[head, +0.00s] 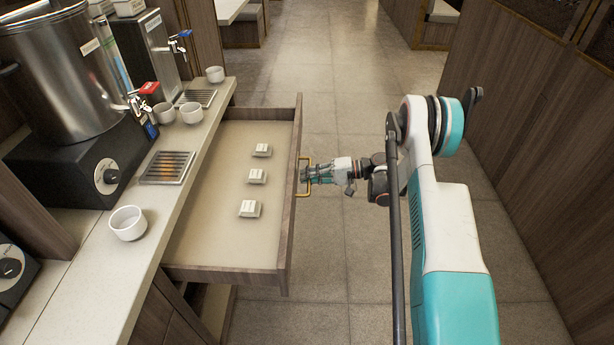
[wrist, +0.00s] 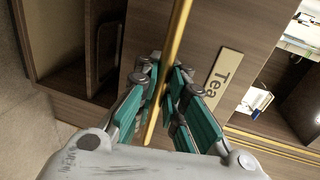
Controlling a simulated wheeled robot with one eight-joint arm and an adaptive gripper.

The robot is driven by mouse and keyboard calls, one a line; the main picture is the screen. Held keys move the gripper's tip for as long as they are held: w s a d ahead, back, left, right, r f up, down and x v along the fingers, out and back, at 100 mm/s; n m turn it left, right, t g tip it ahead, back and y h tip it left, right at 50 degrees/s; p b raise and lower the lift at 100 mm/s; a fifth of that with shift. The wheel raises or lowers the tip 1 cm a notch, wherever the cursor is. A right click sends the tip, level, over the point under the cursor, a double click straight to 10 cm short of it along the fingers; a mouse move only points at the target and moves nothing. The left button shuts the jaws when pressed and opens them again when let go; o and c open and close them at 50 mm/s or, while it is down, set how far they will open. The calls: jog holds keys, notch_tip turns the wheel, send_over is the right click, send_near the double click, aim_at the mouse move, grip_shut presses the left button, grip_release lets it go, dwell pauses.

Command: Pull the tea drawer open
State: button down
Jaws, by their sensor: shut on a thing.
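The tea drawer (head: 230,272) is pulled well out from under the counter in the head view. Three small white packets (head: 257,176) lie in a row inside it. Its brass handle (head: 303,190) is on the outer front face and also shows as a gold bar (wrist: 176,50) in the wrist view. My gripper (head: 306,175) is at the handle, and its teal fingers (wrist: 168,95) are shut around the bar. A brass "Tea" plate (wrist: 223,82) is on the drawer front beside the handle.
The counter (head: 85,285) holds a large steel urn (head: 65,75), a second dispenser, drip trays and several white cups (head: 128,223). Open tiled floor (head: 330,250) lies right of the drawer. A wooden wall (head: 540,150) stands at far right.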

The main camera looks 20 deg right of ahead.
jog(key=c, duration=1.7)
grip_release()
jog(key=v, duration=1.2)
